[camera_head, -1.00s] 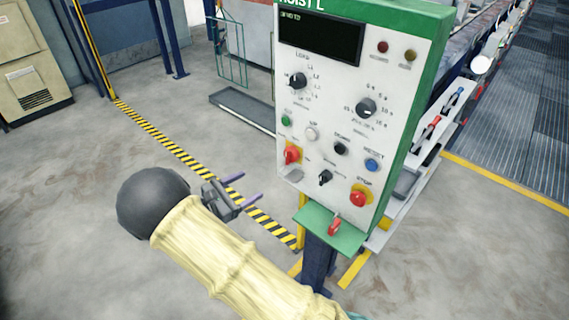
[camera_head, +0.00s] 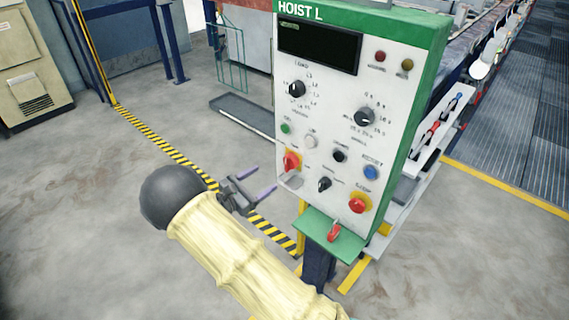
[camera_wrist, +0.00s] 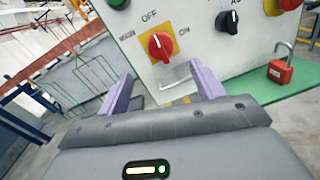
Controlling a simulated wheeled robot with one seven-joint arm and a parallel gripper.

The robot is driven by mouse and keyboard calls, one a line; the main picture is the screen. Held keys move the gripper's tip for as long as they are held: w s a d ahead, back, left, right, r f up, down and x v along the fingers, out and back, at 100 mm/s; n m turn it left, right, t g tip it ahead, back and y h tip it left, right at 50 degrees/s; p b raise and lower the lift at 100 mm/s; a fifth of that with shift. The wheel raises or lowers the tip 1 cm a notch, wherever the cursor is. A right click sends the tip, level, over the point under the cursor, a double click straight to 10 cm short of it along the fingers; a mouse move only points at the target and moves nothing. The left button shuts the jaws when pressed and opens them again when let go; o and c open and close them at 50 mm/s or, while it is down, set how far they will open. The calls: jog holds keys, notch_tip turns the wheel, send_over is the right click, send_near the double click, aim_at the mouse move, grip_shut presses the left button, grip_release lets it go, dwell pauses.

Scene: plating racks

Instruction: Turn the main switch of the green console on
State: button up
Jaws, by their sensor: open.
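The console (camera_head: 405,110) is a white panel in a green housing headed HOIST L. Its main switch (camera_head: 291,161) is a red knob on a yellow plate at the panel's lower left. In the wrist view the main switch (camera_wrist: 161,46) sits among the labels MAIN, OFF and ON, and its white mark points up towards OFF. My gripper (camera_head: 263,180) is open and empty, left of the panel and a little below the switch. In the wrist view its two purple fingers (camera_wrist: 160,72) stand apart on either side below the knob, apparently not touching it.
A bent metal piece (camera_head: 292,182) sits just below the switch. A red padlock (camera_head: 333,232) is on the green ledge (camera_head: 320,236) under the panel. A black selector (camera_head: 324,184) and a red stop button (camera_head: 358,204) are to the right. Open floor lies left.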

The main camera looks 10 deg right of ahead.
aim_at(285, 164)
jog(key=p+x, duration=0.1)
jog(key=x, duration=0.9)
jog(key=shift+w, duration=0.1)
jog(key=c, duration=1)
